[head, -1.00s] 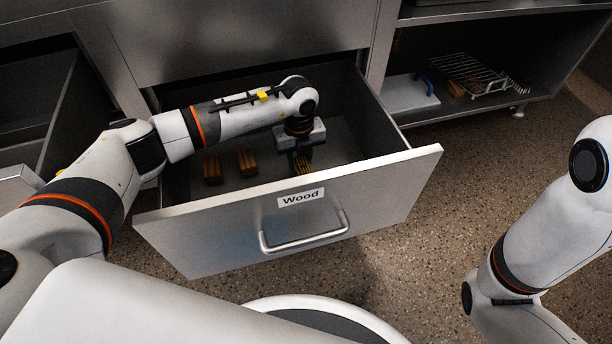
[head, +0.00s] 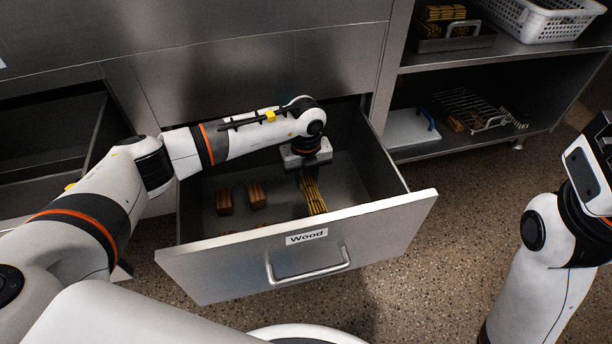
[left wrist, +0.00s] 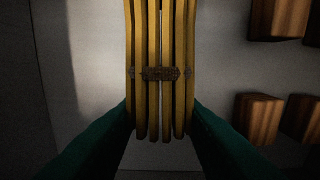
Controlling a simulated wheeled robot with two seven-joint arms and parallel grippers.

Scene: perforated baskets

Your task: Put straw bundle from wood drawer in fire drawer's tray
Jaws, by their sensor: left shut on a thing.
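The wood drawer (head: 370,245), labelled "Wood", stands pulled open in the head view. My left gripper (head: 307,182) points down inside it and is shut on the straw bundle (head: 315,200). The bundle is yellow sticks with a brown band around the middle. In the left wrist view the straw bundle (left wrist: 160,40) sits upright between the two green fingers of my left gripper (left wrist: 160,122). I cannot tell its exact height above the drawer floor. The right arm shows at the right, but its gripper is out of view. No drawer labelled fire is readable.
Wood blocks (head: 256,195) lie in the drawer left of the bundle. Another open drawer (head: 50,150) is at the left. At the right, shelves hold a metal tray (head: 470,42) with yellow bundles, a white perforated basket (head: 545,25), a white board (head: 405,128) and a wire rack (head: 480,108).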

